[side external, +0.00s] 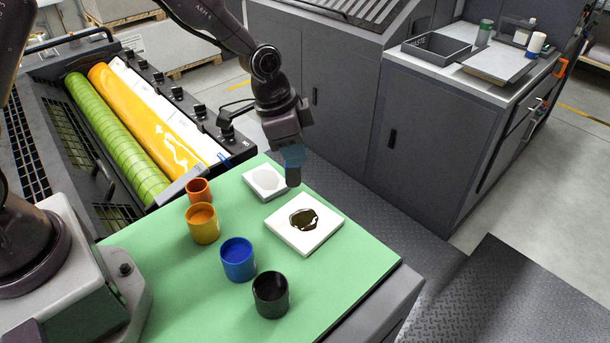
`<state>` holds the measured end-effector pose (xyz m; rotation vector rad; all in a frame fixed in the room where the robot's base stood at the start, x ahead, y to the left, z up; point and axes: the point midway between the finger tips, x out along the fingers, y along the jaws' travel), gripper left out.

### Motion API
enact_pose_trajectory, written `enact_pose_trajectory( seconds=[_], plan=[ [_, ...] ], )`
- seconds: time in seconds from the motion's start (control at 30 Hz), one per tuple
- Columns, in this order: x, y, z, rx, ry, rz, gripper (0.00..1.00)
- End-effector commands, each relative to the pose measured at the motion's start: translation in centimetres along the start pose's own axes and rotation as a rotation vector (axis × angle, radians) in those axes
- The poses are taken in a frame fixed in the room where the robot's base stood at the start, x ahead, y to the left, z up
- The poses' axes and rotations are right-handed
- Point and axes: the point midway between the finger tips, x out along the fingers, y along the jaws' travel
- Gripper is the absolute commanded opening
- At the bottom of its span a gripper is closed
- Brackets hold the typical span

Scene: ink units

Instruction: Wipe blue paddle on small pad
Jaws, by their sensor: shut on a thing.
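My gripper (292,163) is shut at the upper middle, pointing down. A dull blue piece (293,154) shows at its jaws, with a dark grey end below it; I take this to be the blue paddle, but its outline is hard to make out. The small pad (251,179) is a white square with a pale grey round patch, lying on the green mat. The dark lower end is just right of this pad in the picture; I cannot tell whether it touches anything.
A larger white pad (276,225) with a dark, wet-looking blotch lies in front. Orange (198,191), yellow (202,228), blue (238,262) and black (271,299) pots stand on the green mat (160,240). Ink rollers (118,140) lie at left; grey cabinets stand behind.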

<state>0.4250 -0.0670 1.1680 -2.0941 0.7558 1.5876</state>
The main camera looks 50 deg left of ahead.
Motion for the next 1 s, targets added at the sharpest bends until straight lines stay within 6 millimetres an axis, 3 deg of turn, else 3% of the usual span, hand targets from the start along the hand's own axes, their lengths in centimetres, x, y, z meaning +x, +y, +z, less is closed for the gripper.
enact_pose_trajectory(
  seconds=[0.1, 0.3, 0.53, 1.0],
  plan=[
    [-0.5, -3.6, 2.4, -0.197, 0.008, -0.026, 0.00],
    [-1.1, -7.1, 5.1, -0.547, 0.038, -0.053, 0.00],
    [-0.7, -7.2, 5.0, -0.688, 0.055, -0.050, 0.00],
    [3.0, -7.2, 6.1, -0.690, 0.055, -0.050, 0.00]
  ],
)
